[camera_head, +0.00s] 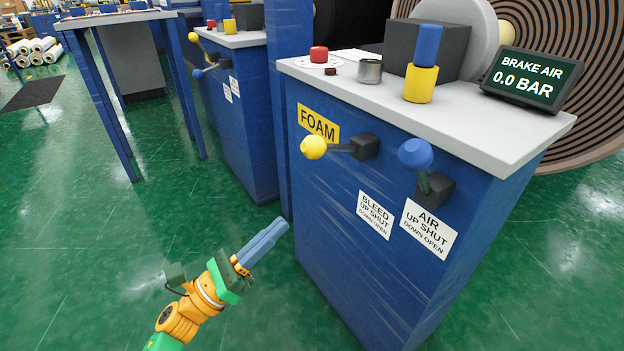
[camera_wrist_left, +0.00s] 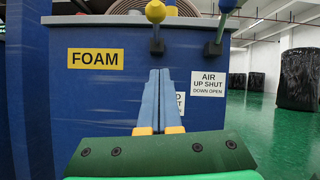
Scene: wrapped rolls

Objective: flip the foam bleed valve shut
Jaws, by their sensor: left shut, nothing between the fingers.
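The foam bleed valve is a lever with a yellow ball (camera_head: 314,147) on a dark block (camera_head: 364,146), on the blue cabinet below the FOAM sign. In the head view its arm runs left from the block, nearly level. The ball also shows at the top of the left wrist view (camera_wrist_left: 156,11). A label (camera_head: 374,215) reads "BLEED UP SHUT DOWN OPEN". My left gripper (camera_head: 282,227) is shut and empty, below and left of the yellow ball, apart from it. Its closed fingers (camera_wrist_left: 160,74) partly cover the bleed label in the wrist view. My right gripper is not in view.
A blue-ball lever (camera_head: 415,153) with an AIR label (camera_head: 428,228) is right of the yellow one. The cabinet top (camera_head: 500,130) bears a red button, a can, a blue-and-yellow piece and a "BRAKE AIR 0.0 BAR" display (camera_head: 531,78).

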